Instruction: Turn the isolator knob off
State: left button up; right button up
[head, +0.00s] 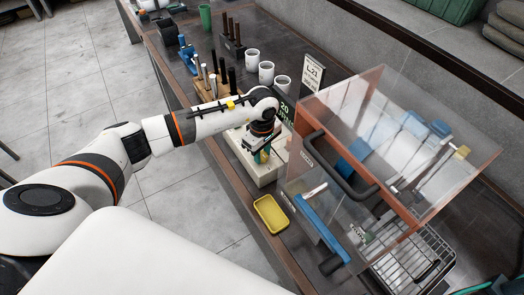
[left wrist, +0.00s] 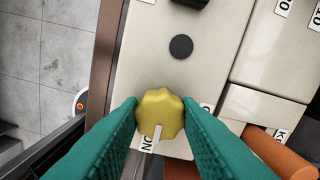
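The isolator knob (left wrist: 160,112) is yellow and lobed, on the face of a cream control box (left wrist: 150,70). Its white pointer mark points to the bottom of the left wrist view, beside a partly covered label (left wrist: 147,143) that seems to read ON. My left gripper (left wrist: 160,106) has its teal fingertips on both sides of the knob, seemingly touching it. In the head view my left gripper (head: 262,153) points down at the cream box (head: 254,174) near the bench edge; the knob is mostly hidden there. My right gripper is not in view.
A black round button (left wrist: 181,46) is above the knob. In the head view a yellow tray (head: 270,214) lies on the bench near the box. A clear-panelled machine (head: 390,150) stands close on the right. White cups (head: 266,72) and tools stand behind.

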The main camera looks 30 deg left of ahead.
pick_arm(q)
jog(key=n+b, duration=0.4)
jog(key=shift+f, duration=0.15)
jog(key=n+b, duration=0.3)
jog(key=n, duration=0.1)
jog(key=shift+n, duration=0.4)
jog(key=n+b, duration=0.3)
jog(key=n, duration=0.1)
jog(key=shift+r+n+b, duration=0.25)
jog(key=shift+n+b, duration=0.45)
jog(key=shift+n, duration=1.1)
jog(key=shift+r+n, duration=0.1)
jog(key=shift+n, duration=0.2)
jog(key=o, duration=1)
